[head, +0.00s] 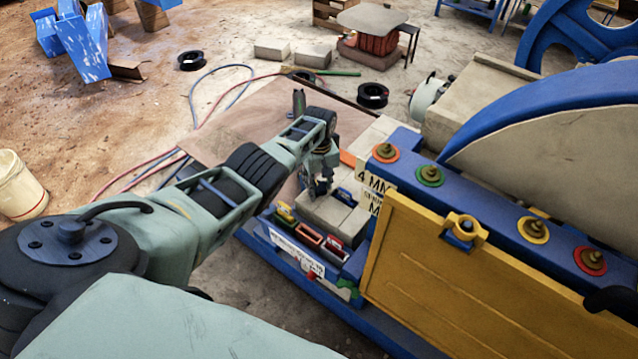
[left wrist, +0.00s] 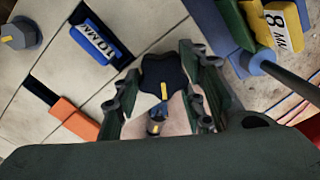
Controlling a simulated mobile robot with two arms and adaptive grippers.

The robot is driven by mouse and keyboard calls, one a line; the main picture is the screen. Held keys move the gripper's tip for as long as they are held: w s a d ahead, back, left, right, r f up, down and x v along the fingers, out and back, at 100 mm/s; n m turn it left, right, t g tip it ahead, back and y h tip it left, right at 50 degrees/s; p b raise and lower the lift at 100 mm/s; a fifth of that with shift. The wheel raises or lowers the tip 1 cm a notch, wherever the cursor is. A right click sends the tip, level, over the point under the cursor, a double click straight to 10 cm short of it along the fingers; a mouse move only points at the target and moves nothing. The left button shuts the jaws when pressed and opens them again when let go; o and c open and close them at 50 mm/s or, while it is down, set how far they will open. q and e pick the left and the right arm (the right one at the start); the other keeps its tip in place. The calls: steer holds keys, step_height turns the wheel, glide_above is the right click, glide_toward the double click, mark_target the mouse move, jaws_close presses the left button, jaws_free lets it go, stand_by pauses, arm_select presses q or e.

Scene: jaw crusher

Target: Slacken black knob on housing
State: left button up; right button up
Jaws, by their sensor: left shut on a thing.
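A black star-shaped knob (left wrist: 160,70) with a yellow mark shows in the left wrist view, on the pale block housing (left wrist: 50,75). My left gripper (left wrist: 162,82) has its fingers on either side of the knob and is shut on it. In the head view my left gripper (head: 318,187) points down onto the grey housing (head: 330,214), and the knob is hidden behind it there. My right gripper is not in view.
A blue 10 MM piece (left wrist: 95,42), an orange piece (left wrist: 74,118) and a grey knob (left wrist: 20,33) lie near the gripper. A yellow hatch (head: 450,280) and blue frame (head: 480,208) stand to the right. Small coloured bins (head: 309,236) sit in front.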

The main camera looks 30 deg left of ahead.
mark_target(320, 186)
arm_select(q)
steer(key=shift+w+d+r, duration=0.1)
steer(key=shift+w+d, duration=0.05)
steer(key=o, duration=1.1)
step_height(320, 186, up, 12)
stand_by(0.7)
